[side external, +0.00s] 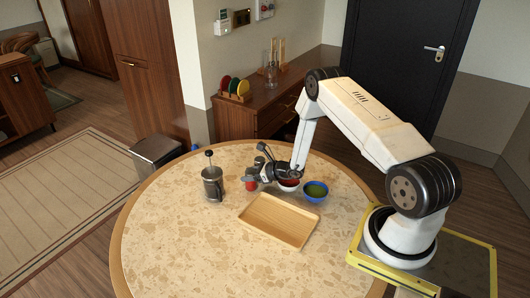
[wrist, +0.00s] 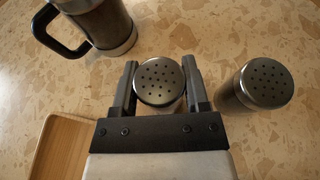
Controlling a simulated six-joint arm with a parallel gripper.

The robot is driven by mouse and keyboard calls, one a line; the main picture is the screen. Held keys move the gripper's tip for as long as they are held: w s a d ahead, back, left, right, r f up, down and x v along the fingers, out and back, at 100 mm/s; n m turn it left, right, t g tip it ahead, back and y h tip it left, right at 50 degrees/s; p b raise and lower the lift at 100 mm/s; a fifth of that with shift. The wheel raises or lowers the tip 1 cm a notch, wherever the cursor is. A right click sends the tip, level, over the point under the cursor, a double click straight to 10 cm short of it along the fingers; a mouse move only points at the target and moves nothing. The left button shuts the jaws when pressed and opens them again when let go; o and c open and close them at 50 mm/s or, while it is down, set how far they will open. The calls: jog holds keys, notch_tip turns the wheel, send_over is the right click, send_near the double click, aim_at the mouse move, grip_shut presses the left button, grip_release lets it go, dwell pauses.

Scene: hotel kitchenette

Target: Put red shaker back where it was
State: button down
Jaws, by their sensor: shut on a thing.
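The red shaker (side external: 250,185) is upright at my gripper, near the back of the round table in the side view. In the wrist view, a perforated metal shaker top (wrist: 159,80) sits between the two fingers of my gripper (wrist: 161,85), which is shut on it; its body is mostly hidden below. In the side view my gripper (side external: 252,180) reaches left from the arm at the shaker's height. I cannot tell whether the shaker's base touches the table. A second shaker (wrist: 264,86) with a similar perforated top stands apart, right of the gripper in the wrist view.
A metal press pot (side external: 212,184) with a black handle stands left of the gripper; it also shows in the wrist view (wrist: 98,24). A wooden tray (side external: 280,220) lies in front. The front left tabletop is clear.

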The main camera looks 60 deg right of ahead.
jog(key=shift+f, duration=0.1)
jog(key=shift+c, duration=0.4)
grip_release()
jog(key=v, duration=1.2)
jog(key=shift+a, duration=0.1)
dwell(0.5)
